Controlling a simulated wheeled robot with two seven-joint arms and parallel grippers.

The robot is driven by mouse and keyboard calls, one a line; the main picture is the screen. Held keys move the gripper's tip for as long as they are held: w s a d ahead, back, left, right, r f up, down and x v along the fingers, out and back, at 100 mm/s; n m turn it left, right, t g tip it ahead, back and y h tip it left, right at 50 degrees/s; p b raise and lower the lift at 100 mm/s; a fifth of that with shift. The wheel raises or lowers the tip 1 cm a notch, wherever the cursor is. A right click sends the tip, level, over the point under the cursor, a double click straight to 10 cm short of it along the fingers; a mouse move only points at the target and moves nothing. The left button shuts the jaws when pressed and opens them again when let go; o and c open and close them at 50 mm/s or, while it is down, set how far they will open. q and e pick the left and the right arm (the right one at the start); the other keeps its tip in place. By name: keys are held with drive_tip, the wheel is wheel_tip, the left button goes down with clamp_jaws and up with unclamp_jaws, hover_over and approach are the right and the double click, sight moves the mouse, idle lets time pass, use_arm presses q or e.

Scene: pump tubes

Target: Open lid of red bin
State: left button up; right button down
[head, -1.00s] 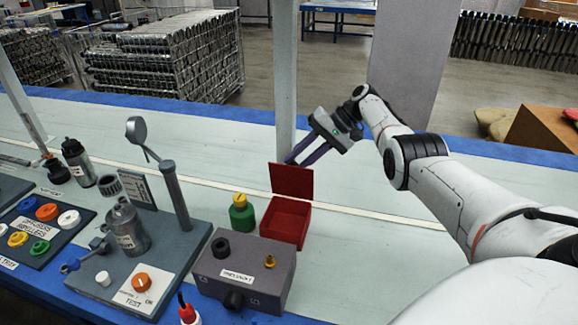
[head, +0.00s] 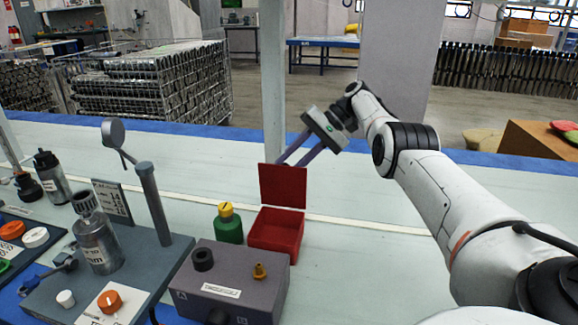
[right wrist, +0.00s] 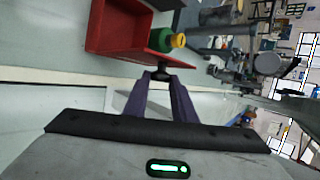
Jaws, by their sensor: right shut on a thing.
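The red bin (head: 275,232) stands on the pale table with its lid (head: 283,186) raised upright at the back edge. The inside of the bin is open to view. My right gripper (head: 290,162) is at the top edge of the lid, from behind, with its fingertips partly hidden by the lid. In the right wrist view the two purple fingers (right wrist: 160,80) close in on a small dark piece at the lid, and the red bin (right wrist: 125,28) shows just beyond. My left gripper is not in view.
A green bottle with a yellow cap (head: 229,224) stands left of the bin. A grey box with knobs (head: 230,280) sits in front of it. A grey stand (head: 150,205) with bottles is farther left. The table right of the bin is clear.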

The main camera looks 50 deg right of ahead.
drive_tip(key=shift+a, duration=0.2)
drive_tip(key=c, duration=1.5)
unclamp_jaws()
drive_tip(key=shift+r, duration=0.1)
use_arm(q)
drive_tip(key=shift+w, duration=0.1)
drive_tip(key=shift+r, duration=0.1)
use_arm(e)
drive_tip(key=shift+s, duration=0.1)
use_arm(q)
drive_tip(key=p, duration=0.2)
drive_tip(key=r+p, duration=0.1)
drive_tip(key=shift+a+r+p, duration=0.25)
drive_tip(key=shift+p, duration=0.1)
use_arm(e)
wheel_tip(320, 180, up, 10)
drive_tip(key=shift+f, duration=0.1)
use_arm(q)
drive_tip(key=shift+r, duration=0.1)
